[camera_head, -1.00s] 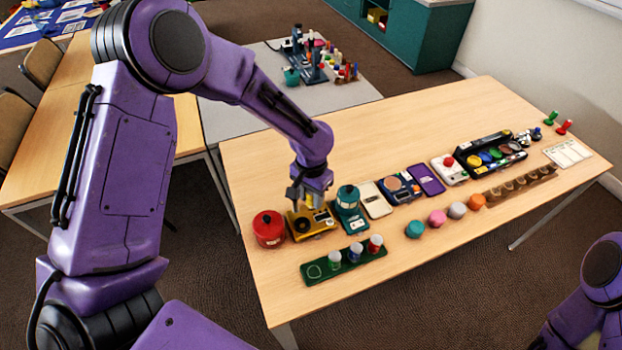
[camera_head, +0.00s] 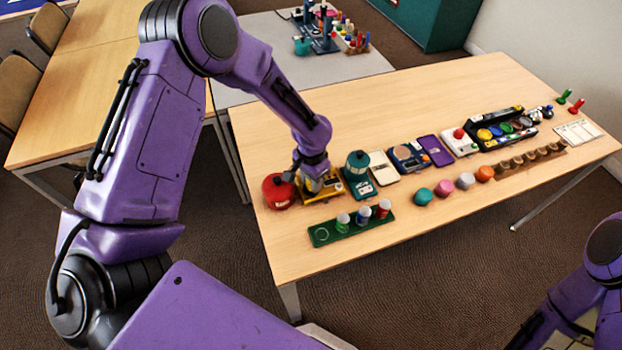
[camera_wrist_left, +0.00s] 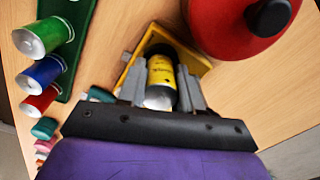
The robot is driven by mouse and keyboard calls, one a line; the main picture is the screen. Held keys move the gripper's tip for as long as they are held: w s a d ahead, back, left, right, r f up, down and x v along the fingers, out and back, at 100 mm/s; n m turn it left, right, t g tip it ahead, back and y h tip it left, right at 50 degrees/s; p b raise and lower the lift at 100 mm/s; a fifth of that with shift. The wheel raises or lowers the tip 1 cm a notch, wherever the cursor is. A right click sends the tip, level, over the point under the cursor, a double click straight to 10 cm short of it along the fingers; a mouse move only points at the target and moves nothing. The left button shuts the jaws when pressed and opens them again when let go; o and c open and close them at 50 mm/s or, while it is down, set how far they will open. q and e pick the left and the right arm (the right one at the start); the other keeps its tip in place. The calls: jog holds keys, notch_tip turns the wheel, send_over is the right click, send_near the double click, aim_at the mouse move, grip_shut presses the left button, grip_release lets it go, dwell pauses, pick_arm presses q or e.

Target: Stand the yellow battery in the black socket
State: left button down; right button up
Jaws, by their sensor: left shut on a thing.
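The yellow battery (camera_wrist_left: 161,72) is between the fingers of my left gripper (camera_wrist_left: 160,88) in the left wrist view, its silver end toward my wrist. In the head view my left gripper (camera_head: 317,181) is low over a yellow base (camera_head: 322,196), which also shows in the wrist view (camera_wrist_left: 197,62). The black socket (camera_wrist_left: 160,49) shows as a dark ring around the battery's far end. The battery is lined up with it, but I cannot tell how deep it sits. My right gripper is out of view.
A red pot (camera_head: 279,191) stands close left of the base, a teal lantern-like item (camera_head: 357,173) close right. In front lies a green rack (camera_head: 322,234) with green, blue and red batteries. The table's front edge is mostly clear.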

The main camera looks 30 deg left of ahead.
pick_arm(q)
jog(key=shift+w+f, duration=0.1)
jog(key=shift+w, duration=0.15)
jog(key=shift+s+r+p, duration=0.2)
jog(key=shift+s+p, duration=0.05)
jog(key=shift+p, duration=0.05)
jog(key=shift+f, duration=0.15)
dwell(0.5)
jog(key=shift+w+p, duration=0.15)
jog(key=shift+p, duration=0.2)
jog(key=shift+f+b, duration=0.3)
jog(key=shift+f, duration=0.15)
jog(key=c, duration=1)
grip_release()
jog(key=shift+c, duration=0.2)
